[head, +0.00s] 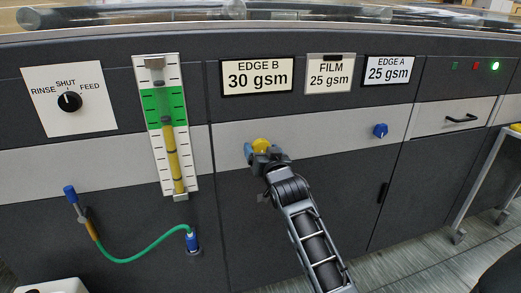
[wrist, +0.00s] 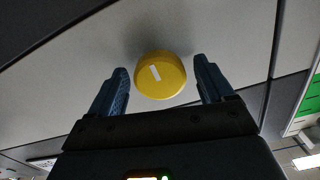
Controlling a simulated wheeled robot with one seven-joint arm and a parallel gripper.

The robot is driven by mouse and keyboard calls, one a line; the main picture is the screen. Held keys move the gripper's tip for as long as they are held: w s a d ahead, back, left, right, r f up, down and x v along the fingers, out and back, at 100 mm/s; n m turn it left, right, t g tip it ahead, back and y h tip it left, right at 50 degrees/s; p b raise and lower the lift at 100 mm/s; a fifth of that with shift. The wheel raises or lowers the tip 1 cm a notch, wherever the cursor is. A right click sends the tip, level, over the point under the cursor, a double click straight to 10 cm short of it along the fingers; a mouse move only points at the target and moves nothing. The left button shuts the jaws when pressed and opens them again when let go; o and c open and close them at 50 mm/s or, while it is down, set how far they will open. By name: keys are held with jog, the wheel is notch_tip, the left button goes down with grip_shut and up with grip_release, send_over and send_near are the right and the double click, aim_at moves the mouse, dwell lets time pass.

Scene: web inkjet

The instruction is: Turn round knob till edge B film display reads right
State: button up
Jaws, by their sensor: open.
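A yellow round knob (wrist: 161,76) with a white mark sits on the pale panel strip. It also shows in the head view (head: 261,144), partly hidden by my gripper. My gripper (wrist: 163,82) is open, with one blue finger on each side of the knob and a visible gap to both. In the head view my gripper (head: 258,150) is at the knob from below. The EDGE B display (head: 257,78) reads 30 gsm. The FILM display (head: 330,75) reads 25 gsm. The EDGE A display (head: 389,71) reads 25 gsm.
A blue knob (head: 380,130) is on the strip to the right. A selector dial (head: 69,101) points to SHUT. A level gauge (head: 167,125) stands left of the displays. A green hose (head: 140,248) hangs lower left. A drawer handle (head: 461,119) juts out at right.

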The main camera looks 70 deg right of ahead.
jog(key=shift+w+d, duration=0.4)
jog(key=shift+d, duration=0.1)
jog(key=c, duration=1)
